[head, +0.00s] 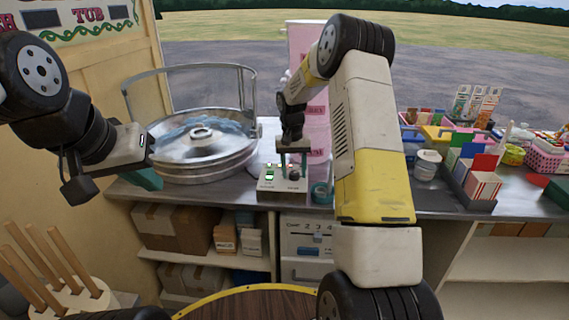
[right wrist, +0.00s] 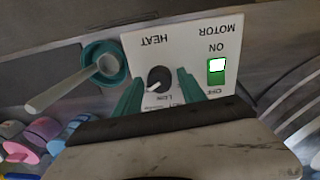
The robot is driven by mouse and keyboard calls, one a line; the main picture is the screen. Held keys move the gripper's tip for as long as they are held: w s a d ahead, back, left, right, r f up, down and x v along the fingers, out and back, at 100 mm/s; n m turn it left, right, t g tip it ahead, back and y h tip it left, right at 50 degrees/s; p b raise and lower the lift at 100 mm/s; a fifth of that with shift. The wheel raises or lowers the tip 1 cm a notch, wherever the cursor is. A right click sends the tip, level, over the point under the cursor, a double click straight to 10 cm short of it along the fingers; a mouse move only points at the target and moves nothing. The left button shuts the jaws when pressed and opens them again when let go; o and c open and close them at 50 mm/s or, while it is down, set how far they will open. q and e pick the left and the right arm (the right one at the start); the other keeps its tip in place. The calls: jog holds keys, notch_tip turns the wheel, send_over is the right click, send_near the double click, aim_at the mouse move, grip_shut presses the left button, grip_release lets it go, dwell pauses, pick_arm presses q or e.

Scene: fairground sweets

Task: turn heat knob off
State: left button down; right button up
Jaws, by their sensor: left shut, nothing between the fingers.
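A pale control box (head: 283,184) stands at the counter's front edge, right of the cotton candy machine. In the right wrist view its panel appears upside down, with HEAT and MOTOR labels. The dark round heat knob (right wrist: 158,79) has a white pointer mark toward the lower left of that picture. My right gripper (right wrist: 160,84) is open, its green fingers on either side of the knob; I cannot tell whether they touch it. In the head view my right gripper (head: 293,160) is over the box. My left gripper (head: 148,179) is shut and empty, by the machine's front left.
The machine's metal bowl (head: 197,148) fills the left counter. The motor switch (right wrist: 217,70) is beside the knob. A teal cup with a pale scoop (right wrist: 104,66) stands close to the box. Boxes and sweets (head: 484,180) crowd the right counter. Wooden sticks (head: 62,262) stand lower left.

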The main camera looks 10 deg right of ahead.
grip_shut()
jog(key=shift+n, duration=0.3)
jog(key=n, duration=0.9)
jog(key=shift+n+t, duration=0.3)
jog(key=shift+n, duration=0.1)
jog(key=n, duration=0.3)
jog(key=shift+d+n, duration=0.1)
jog(key=shift+n, duration=0.2)
jog(key=n, duration=0.3)
jog(key=shift+n, duration=0.4)
jog(key=n, duration=0.5)
jog(key=shift+n+y, duration=0.4)
jog(key=shift+n, duration=0.3)
